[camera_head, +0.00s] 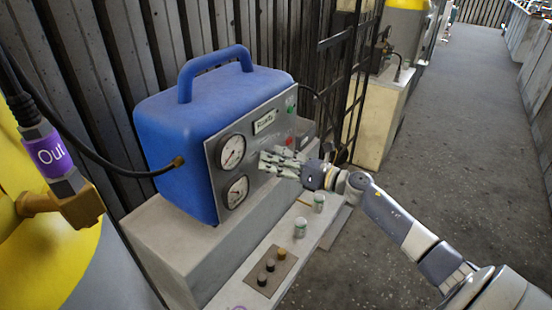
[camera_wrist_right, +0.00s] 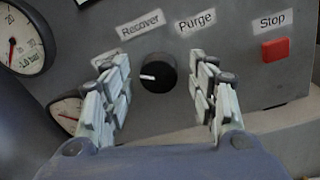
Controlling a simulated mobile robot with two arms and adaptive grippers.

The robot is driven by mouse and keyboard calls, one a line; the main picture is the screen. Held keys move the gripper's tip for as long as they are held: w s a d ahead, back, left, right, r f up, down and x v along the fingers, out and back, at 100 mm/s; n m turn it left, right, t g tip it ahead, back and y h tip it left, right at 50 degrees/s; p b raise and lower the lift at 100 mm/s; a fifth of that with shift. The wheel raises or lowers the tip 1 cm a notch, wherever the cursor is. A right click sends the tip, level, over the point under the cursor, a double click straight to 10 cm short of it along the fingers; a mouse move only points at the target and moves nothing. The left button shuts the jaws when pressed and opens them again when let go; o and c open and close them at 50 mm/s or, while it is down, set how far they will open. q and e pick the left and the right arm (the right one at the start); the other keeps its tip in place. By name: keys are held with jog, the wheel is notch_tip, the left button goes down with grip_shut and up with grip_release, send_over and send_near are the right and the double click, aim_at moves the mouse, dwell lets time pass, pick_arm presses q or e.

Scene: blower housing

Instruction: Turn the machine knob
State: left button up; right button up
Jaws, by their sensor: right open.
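The machine is a blue box (camera_head: 175,115) with a blue top handle and a grey front panel (camera_head: 215,150), standing on a grey block. Its black knob (camera_wrist_right: 157,73) shows in the right wrist view, with a white pointer mark toward the left. Labels "Recover" and "Purge" sit above the knob. My right gripper (camera_wrist_right: 160,85) is open, with one finger on each side of the knob; I cannot tell whether they touch it. In the head view my right gripper (camera_head: 280,162) is in front of the panel and hides the knob. My left gripper is not in view.
Two round gauges (camera_head: 232,152) are at the panel's left. A red stop button (camera_wrist_right: 275,49) is right of the knob. A yellow tank with an "Out" hose connector (camera_head: 47,152) is at the left.

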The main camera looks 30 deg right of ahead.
jog(key=c, duration=1.1)
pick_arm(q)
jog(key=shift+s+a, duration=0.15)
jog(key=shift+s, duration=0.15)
pick_arm(e)
jog(key=shift+o, duration=0.2)
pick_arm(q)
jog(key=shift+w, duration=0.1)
